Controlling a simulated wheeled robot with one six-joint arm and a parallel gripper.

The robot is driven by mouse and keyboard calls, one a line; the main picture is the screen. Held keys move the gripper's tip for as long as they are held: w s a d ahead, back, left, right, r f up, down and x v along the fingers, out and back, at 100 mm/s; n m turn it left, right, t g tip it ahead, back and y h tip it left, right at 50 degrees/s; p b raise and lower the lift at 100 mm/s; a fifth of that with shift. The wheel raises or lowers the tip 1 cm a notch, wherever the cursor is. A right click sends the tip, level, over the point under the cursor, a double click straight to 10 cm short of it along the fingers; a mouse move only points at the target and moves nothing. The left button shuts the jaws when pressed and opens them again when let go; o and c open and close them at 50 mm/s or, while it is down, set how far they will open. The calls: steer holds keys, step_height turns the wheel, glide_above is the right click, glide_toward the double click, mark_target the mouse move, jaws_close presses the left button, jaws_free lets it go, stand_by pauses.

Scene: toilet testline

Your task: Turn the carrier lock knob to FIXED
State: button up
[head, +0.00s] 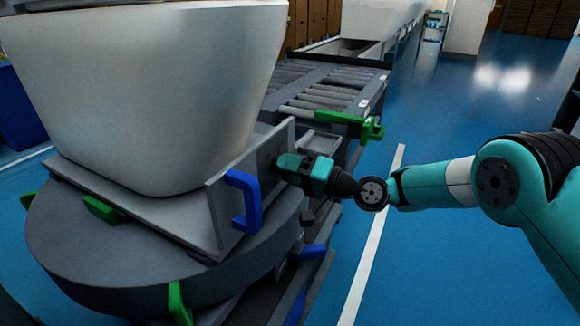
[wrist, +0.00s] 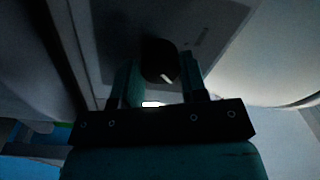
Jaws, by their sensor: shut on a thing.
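The carrier lock knob is a dark, rounded knob (wrist: 160,62) on a grey panel in the wrist view, with a small light mark on its lower edge. My gripper (wrist: 163,88) is shut on it, one finger on each side. In the head view my teal gripper (head: 283,168) reaches from the right against the upright grey panel (head: 232,195) of the carrier. There the gripper hides the knob. The wrist view is dark, and I cannot read any FIXED label or tell the knob's setting.
A large white ceramic body (head: 150,90) sits on the carrier, above a round grey turntable (head: 150,275). A blue handle (head: 243,200) stands just left of my gripper. A green bracket (head: 345,122) and roller conveyor (head: 315,85) lie behind. Blue floor (head: 440,260) is open at right.

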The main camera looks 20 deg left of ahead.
stand_by(0.3)
steer(key=o, duration=0.9)
steer(key=d+b, duration=0.4)
steer(key=d, duration=0.1)
steer(key=d+b, duration=0.5)
steer(key=d, duration=0.1)
steer(key=s+d+f+b, duration=0.1)
steer(key=d+b, duration=0.3)
steer(key=d, duration=0.2)
steer(key=shift+s+d, duration=0.1)
steer(key=shift+d, duration=0.1)
steer(key=shift+r, duration=0.15)
